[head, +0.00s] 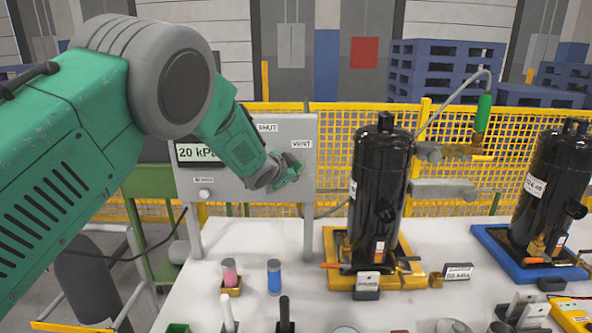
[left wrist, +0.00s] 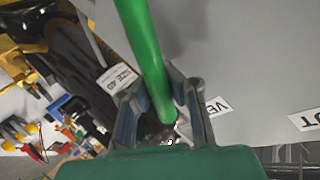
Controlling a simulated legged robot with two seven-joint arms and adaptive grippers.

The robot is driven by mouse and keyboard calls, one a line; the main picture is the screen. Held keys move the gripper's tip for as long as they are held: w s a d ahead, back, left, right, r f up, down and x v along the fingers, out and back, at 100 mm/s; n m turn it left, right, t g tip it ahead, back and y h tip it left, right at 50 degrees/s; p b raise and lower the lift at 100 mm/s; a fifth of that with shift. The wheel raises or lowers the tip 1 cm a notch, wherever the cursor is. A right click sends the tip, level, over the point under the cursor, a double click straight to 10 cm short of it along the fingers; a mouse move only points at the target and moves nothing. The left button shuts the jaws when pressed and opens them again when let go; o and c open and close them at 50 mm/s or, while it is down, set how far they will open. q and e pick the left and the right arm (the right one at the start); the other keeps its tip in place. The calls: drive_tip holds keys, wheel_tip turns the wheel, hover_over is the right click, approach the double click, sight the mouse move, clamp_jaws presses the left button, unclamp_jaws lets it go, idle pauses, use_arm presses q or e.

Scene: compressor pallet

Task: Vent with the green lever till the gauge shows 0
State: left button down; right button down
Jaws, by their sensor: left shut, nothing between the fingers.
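My left gripper (head: 289,170) is in front of the panel, just below the VENT label. In the left wrist view the long green lever (left wrist: 143,50) runs down to between the two finger outlines. The fingers are shut and hold nothing; exact contact with the lever is unclear. In the head view my gripper hides the lever. My right gripper is out of view.
A black compressor (head: 377,195) stands on a yellow tray just right of the panel. Another black compressor (head: 543,185) stands on a blue tray (head: 488,237) at the right. Pink and blue small cylinders (head: 274,277) stand on the table below. A yellow mesh fence is behind.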

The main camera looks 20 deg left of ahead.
use_arm(q)
drive_tip(key=shift+s+d+f+g, duration=0.15)
drive_tip(key=shift+d+f, duration=0.05)
drive_tip(key=shift+f, duration=0.2)
drive_tip(key=shift+s+d+f+g, duration=0.1)
drive_tip(key=shift+d+f+g, duration=0.1)
drive_tip(key=shift+f, duration=0.2)
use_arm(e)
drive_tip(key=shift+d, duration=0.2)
use_arm(q)
drive_tip(key=c, duration=1.5)
unclamp_jaws()
drive_tip(key=shift+s+r, duration=0.25)
drive_tip(key=shift+r, duration=0.4)
drive_tip(key=v, duration=1.2)
drive_tip(key=shift+s+d+f, duration=0.2)
drive_tip(key=shift+s+d, duration=0.05)
drive_tip(key=shift+s, duration=0.1)
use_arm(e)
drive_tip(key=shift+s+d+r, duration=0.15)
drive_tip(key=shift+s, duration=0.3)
